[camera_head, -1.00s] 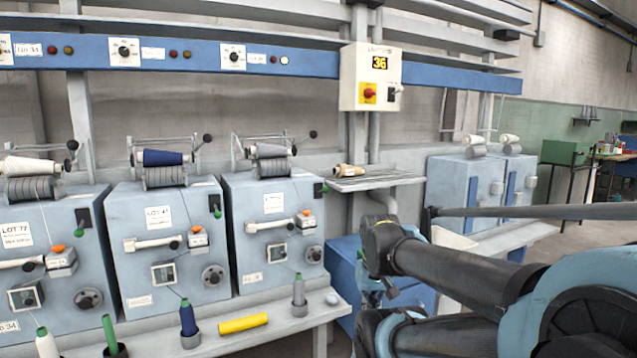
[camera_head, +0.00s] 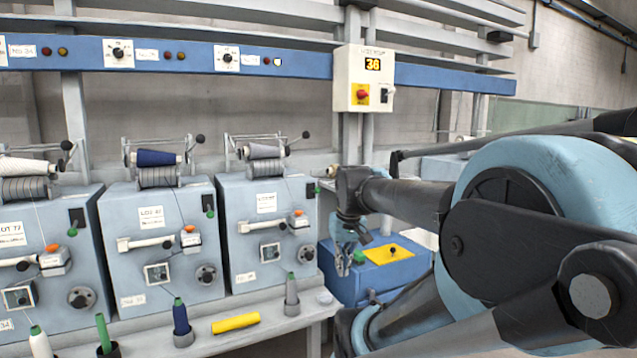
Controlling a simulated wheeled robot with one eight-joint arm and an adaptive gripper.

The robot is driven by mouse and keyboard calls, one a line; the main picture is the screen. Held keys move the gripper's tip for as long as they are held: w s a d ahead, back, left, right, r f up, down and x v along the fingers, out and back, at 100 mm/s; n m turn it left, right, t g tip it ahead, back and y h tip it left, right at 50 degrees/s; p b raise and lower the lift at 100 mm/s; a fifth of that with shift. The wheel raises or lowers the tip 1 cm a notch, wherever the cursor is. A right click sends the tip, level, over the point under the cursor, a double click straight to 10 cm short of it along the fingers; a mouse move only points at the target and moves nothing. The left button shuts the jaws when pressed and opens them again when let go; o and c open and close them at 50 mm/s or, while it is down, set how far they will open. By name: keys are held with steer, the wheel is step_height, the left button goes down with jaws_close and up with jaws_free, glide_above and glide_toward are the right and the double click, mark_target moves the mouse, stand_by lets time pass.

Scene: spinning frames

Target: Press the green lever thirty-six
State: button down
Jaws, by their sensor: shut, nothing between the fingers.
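The third machine (camera_head: 262,225), a pale blue box, stands right of two like it; its small lower label is too small to read. The left and middle machines carry similar green knobs (camera_head: 72,232) and (camera_head: 208,213). The sign box (camera_head: 365,78) above shows 36 in yellow digits. My gripper (camera_head: 343,268) is shut and empty, pointing down, right of the third machine and lower than its green knob. It looks apart from the knob.
A blue rail (camera_head: 190,55) runs above. My arm hides much of the right side.

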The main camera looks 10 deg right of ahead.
steer(key=w+r+n+y, duration=0.1)
steer(key=w+r, duration=1.6)
step_height(320, 180, up, 12)
steer(key=n+y, duration=0.1)
steer(key=n, duration=0.1)
glide_above(318, 190)
steer(key=s+d, duration=0.2)
steer(key=d, duration=0.2)
steer(key=shift+w+d+f, duration=0.1)
steer(key=shift+w+f, duration=0.05)
steer(key=shift+w, duration=0.1)
steer(key=shift+f, duration=0.15)
steer(key=x, duration=1.3)
steer(key=shift+w+a+f, duration=0.2)
steer(key=shift+a+f, duration=0.05)
steer(key=shift+f, duration=0.05)
steer(key=shift+s, duration=0.1)
steer(key=shift+s+d+f+t, duration=0.1)
steer(key=shift+s+f+t, duration=0.1)
steer(key=shift+t, duration=0.3)
